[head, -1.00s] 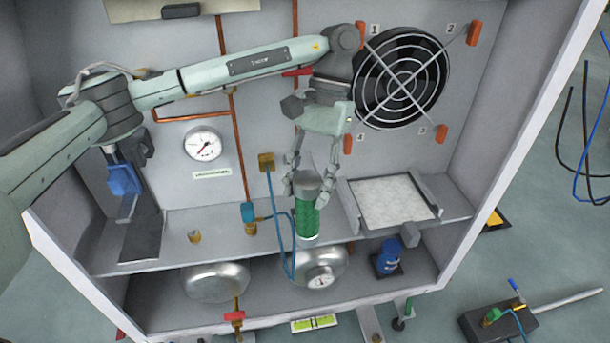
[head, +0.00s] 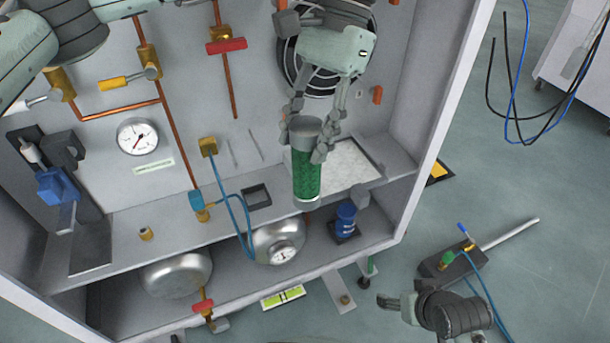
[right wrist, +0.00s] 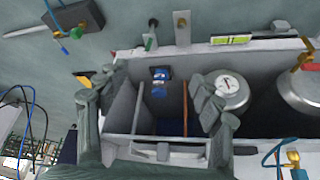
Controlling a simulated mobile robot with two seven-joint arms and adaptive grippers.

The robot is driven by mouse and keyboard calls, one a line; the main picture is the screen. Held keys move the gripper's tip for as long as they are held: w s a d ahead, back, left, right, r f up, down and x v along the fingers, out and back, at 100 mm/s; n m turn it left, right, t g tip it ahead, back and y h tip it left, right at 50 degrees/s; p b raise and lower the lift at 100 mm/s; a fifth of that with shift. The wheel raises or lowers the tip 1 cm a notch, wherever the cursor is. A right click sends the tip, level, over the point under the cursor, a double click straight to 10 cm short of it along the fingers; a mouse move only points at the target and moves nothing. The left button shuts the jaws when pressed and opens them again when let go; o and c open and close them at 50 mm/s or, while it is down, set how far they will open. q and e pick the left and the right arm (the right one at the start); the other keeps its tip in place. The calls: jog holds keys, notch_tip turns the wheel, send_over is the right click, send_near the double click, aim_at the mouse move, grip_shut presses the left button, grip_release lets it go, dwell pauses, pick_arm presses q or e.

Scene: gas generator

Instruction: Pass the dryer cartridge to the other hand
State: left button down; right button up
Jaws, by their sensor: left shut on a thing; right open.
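The dryer cartridge (head: 307,180) is a clear cylinder of green granules with a grey cap. It hangs upright in front of the cabinet's shelf in the head view. My left gripper (head: 314,140) is shut around its capped top from above. My right gripper (head: 388,303) shows at the lower right of the head view, well apart from the cartridge. In the right wrist view my right gripper (right wrist: 148,92) has its fingers spread wide with nothing between them. I cannot make out the cartridge in that view.
The cabinet shelf (head: 130,235) has an empty square holder (head: 257,195) and a white filter tray (head: 345,165). A blue hose (head: 222,185) runs close left of the cartridge. The cabinet's right wall (head: 445,125) stands beside open floor (head: 440,210), where a pump (head: 470,262) lies.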

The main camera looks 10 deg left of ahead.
aim_at(304, 169)
jog(key=a+r+t, duration=0.1)
jog(key=a+r, duration=0.5)
jog(key=r, duration=0.1)
jog(key=w+a+r+n+t+y, duration=0.1)
jog(key=a+r+t, duration=0.1)
jog(key=a+r, duration=0.4)
jog(key=w+a+r+t+y, duration=0.1)
jog(key=a+r+t, duration=0.1)
jog(key=a+r, duration=0.4)
jog(key=shift+w+a+r+n, duration=0.1)
jog(key=shift+a+r+n, duration=0.1)
jog(key=shift+r, duration=0.85)
jog(key=shift+a+r+n, duration=0.1)
jog(key=shift+r+n, duration=0.1)
jog(key=shift+r, duration=0.8)
jog(key=r+t, duration=0.1)
jog(key=r, duration=0.2)
jog(key=s+a+r, duration=0.1)
jog(key=r, duration=0.2)
jog(key=s+r+t, duration=0.1)
jog(key=r, duration=0.2)
jog(key=shift+s+a+r+m+t, duration=0.1)
jog(key=shift+s+a+m+t, duration=0.1)
jog(key=shift+a+m+t, duration=0.15)
jog(key=shift+a+r, duration=0.1)
jog(key=shift+r, duration=0.1)
jog(key=x, duration=1.2)
jog(key=shift+r, duration=0.1)
jog(key=shift+c, duration=0.4)
